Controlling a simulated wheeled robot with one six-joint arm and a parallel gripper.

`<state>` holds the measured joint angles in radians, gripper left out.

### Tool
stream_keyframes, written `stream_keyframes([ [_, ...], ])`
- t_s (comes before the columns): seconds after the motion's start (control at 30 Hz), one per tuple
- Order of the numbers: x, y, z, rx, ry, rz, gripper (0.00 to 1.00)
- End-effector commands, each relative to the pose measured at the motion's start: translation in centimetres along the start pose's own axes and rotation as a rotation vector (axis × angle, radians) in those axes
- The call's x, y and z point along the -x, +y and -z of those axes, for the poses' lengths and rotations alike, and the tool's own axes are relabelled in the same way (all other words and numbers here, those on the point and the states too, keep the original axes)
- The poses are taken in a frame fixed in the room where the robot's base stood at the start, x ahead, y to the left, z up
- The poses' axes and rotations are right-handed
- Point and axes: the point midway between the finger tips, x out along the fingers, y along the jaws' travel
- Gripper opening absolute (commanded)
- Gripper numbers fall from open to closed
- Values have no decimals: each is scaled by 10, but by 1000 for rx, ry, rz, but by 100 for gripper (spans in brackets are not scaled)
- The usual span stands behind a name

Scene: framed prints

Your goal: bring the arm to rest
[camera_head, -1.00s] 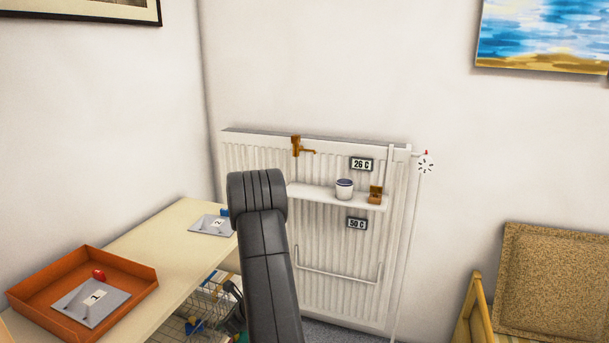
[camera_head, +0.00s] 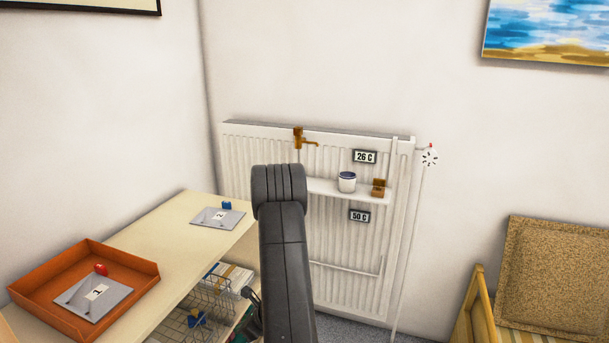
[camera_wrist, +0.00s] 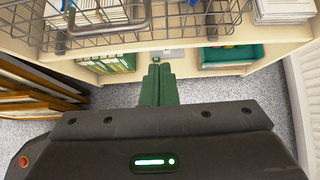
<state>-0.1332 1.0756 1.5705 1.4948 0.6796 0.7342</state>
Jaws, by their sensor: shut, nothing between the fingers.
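My arm (camera_head: 283,240) rises dark grey in the middle of the head view, in front of the white radiator. My gripper (camera_wrist: 159,68) shows in the wrist view with its two green fingers side by side and touching, shut and empty. The fingers point toward a low shelf (camera_wrist: 225,52) under the table, above or near the grey speckled floor (camera_wrist: 210,93). In the head view the gripper itself is not clearly seen; part of it may lie behind the arm.
A table (camera_head: 160,235) at left holds an orange tray (camera_head: 40,270) and a grey plate (camera_head: 218,217). Wire baskets (camera_wrist: 190,38) sit below its top. The radiator (camera_head: 240,155) carries a small shelf with a white jar (camera_head: 347,181). A cushioned wooden chair (camera_head: 545,280) stands at right.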

Motion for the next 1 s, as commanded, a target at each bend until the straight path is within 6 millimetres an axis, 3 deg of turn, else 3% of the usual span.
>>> stream_keyframes([
  [0.7, 95, -1, 97, -3, 0, 3, 0],
  [1.0, 142, 0, 100, 1, -1, 1, 0],
])
